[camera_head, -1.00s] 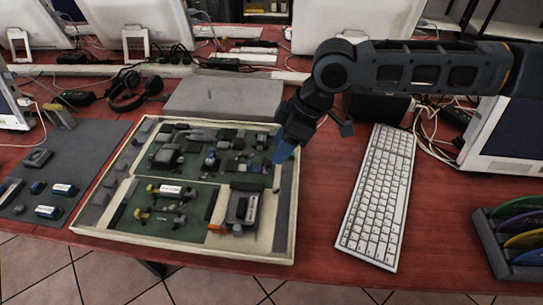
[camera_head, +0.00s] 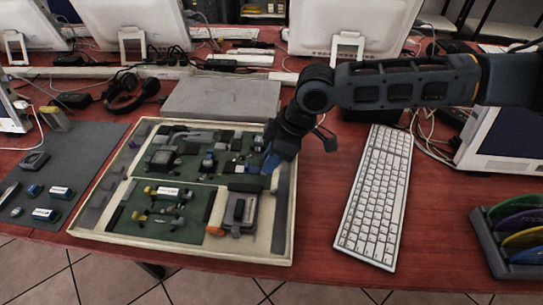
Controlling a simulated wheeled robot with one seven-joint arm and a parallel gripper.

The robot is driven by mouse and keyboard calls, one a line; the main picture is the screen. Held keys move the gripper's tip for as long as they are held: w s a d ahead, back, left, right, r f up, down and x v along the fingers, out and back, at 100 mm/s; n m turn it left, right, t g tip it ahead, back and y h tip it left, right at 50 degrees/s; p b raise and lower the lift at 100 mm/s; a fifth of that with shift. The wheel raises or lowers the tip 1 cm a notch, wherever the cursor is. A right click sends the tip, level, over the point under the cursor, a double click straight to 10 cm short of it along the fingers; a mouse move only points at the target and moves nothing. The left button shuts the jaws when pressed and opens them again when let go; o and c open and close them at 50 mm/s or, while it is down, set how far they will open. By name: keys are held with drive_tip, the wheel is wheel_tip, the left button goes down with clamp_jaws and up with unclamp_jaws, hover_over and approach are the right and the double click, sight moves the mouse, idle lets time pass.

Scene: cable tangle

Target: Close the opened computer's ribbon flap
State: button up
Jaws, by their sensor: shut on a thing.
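The opened computer (camera_head: 283,235) is a shallow cream case with green boards (camera_head: 200,195), lying on the red table. My gripper (camera_head: 268,172) reaches down over the right part of the case, at the right end of the upper board. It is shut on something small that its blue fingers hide. The ribbon flap is too small to make out and may be behind the fingers. A grey box-like part (camera_head: 240,211) sits below the gripper on the lower right of the boards.
A white keyboard (camera_head: 375,195) lies right of the case. A grey mat (camera_head: 75,165) with several small parts lies left. A flat grey panel (camera_head: 222,98) lies behind the case. A rack with coloured discs (camera_head: 520,230) stands at the right edge.

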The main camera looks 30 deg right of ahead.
clamp_jaws()
